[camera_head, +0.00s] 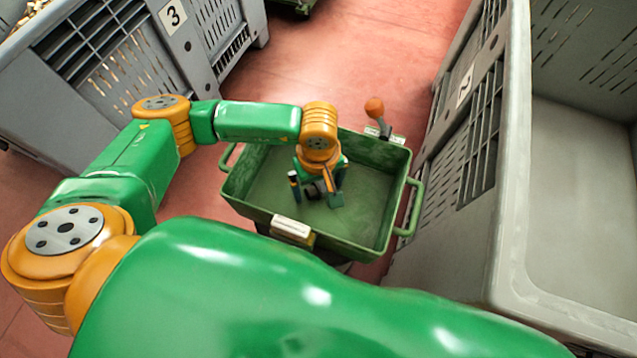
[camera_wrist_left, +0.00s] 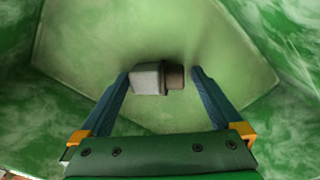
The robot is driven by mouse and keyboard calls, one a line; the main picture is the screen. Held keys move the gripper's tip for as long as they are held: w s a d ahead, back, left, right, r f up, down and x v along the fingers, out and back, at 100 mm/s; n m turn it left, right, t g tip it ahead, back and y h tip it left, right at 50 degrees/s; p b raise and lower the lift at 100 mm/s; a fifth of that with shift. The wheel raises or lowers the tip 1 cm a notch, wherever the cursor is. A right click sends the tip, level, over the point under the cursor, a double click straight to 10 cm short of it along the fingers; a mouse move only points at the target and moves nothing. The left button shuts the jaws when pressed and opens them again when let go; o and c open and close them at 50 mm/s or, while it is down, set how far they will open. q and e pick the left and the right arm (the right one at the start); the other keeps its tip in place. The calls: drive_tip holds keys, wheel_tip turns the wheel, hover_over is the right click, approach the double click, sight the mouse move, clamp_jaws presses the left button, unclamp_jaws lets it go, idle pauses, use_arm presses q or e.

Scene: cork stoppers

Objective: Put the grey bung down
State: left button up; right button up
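The grey bung (camera_wrist_left: 150,78) lies on its side in the left wrist view, its pale grey block-like end to the left and a darker brownish end (camera_wrist_left: 175,76) to the right. In the head view it is a small dark shape (camera_head: 313,191) inside the green tray (camera_head: 371,226). It appears to be on the tray floor. My left gripper (camera_head: 316,194) points down into the tray. Its two fingers stand wide, one on each side of the bung, with small gaps at both ends; they also show in the left wrist view (camera_wrist_left: 160,75). My right gripper is out of view.
The tray has raised walls, side handles and a white label (camera_head: 291,227). An orange-knobbed lever (camera_head: 375,108) stands at its far edge. Grey crates stand left (camera_head: 120,60) and right (camera_head: 505,200). Red floor (camera_head: 350,50) is clear beyond the tray.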

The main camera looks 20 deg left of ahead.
sight(319, 186)
use_arm(q)
wheel_tip(319, 186, up, 12)
drive_tip(key=p, duration=0.2)
drive_tip(key=shift+r, duration=0.2)
idle(0.3)
